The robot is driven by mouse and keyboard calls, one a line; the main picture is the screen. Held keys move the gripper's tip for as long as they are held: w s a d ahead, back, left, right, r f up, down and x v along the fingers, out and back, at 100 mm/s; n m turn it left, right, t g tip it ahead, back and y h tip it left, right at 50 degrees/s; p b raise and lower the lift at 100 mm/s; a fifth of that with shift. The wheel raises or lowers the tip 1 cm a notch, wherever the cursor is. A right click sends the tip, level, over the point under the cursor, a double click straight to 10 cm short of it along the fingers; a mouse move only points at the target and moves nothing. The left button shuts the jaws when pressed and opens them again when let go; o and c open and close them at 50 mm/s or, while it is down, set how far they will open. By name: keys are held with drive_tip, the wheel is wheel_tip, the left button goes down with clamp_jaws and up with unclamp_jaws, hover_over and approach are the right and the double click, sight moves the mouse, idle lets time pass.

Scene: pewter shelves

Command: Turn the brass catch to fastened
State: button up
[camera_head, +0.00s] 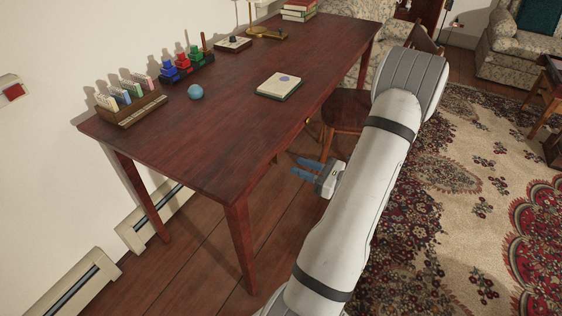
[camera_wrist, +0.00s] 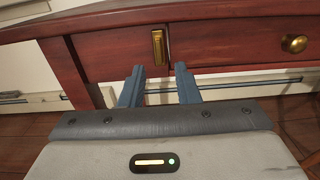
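The brass catch (camera_wrist: 157,46) shows in the wrist view on the front of the red-brown wooden table, left of a round brass knob (camera_wrist: 294,43). It looks like an upright brass plate; its exact setting is too small to tell. My gripper (camera_wrist: 159,72) is open, its two blue-grey fingers apart and pointing at the table front, with nothing between them. The catch appears between and just above the fingertips, apart from them. In the head view my gripper (camera_head: 306,169) is beside the table's front edge, below the top. The catch is not discernible there.
The table (camera_head: 225,120) holds a card rack (camera_head: 130,106), a blue ball (camera_head: 195,92), stacking blocks (camera_head: 186,66), a notepad (camera_head: 279,86) and books (camera_head: 299,10). A wooden chair (camera_head: 345,109) stands at the table's front, beyond my gripper. A patterned rug (camera_head: 450,200) lies at right.

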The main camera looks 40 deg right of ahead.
drive_tip(key=x, duration=0.6)
drive_tip(key=shift+w+a+b, duration=0.15)
drive_tip(key=shift+w+b, duration=0.05)
drive_tip(key=shift+b, duration=0.2)
clamp_jaws()
drive_tip(key=shift+r, duration=0.1)
